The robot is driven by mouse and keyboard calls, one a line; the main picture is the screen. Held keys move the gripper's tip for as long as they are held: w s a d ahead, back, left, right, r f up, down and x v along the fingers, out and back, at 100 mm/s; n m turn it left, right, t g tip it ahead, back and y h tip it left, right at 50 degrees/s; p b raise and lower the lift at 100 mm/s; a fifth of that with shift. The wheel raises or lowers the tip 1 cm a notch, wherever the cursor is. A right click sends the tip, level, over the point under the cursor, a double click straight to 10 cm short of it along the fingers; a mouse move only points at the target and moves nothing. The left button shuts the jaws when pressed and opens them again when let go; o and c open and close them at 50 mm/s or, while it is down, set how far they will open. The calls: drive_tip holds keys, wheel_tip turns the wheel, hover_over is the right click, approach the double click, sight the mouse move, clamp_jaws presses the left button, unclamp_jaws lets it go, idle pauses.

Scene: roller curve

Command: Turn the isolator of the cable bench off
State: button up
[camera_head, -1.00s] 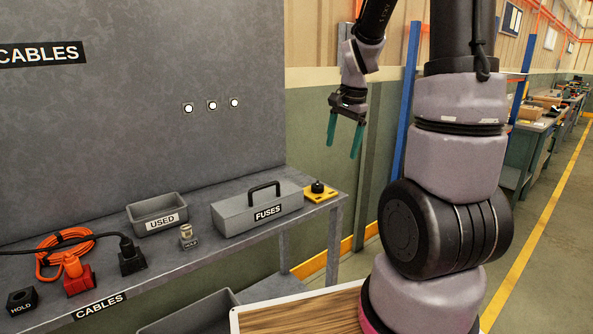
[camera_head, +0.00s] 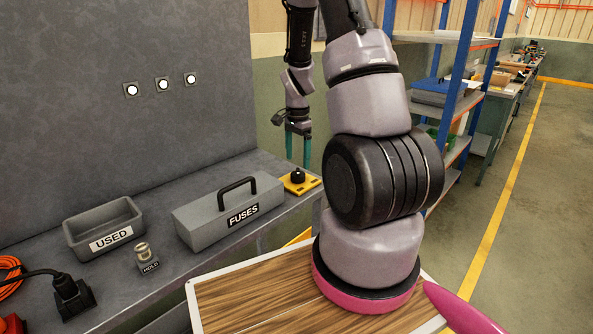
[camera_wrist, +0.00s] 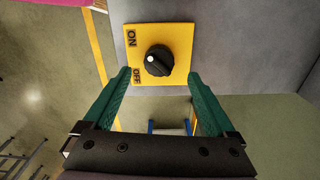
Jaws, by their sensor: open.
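The isolator is a black rotary knob (camera_head: 298,176) on a yellow plate (camera_head: 312,184) at the right end of the grey bench. In the wrist view the knob (camera_wrist: 160,66) has a white dot on its left side, facing the plate edge marked ON and OFF; I cannot tell which word it points to. My gripper (camera_head: 298,158) points down close over the isolator. In the wrist view its green fingers (camera_wrist: 158,77) are apart with nothing between them, the tips just below the knob in the picture. Contact does not show.
A grey FUSES box (camera_head: 225,217) with a black handle stands left of the isolator. Beyond it are a USED tray (camera_head: 105,230), a small metal part (camera_head: 142,251) and a black plug (camera_head: 72,295). A blue-framed shelf (camera_head: 455,90) stands right of my arm.

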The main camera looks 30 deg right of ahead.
sight(298, 170)
drive_tip(key=shift+s+f, duration=0.1)
drive_tip(key=shift+f, duration=2.6)
drive_tip(key=c, duration=1.4)
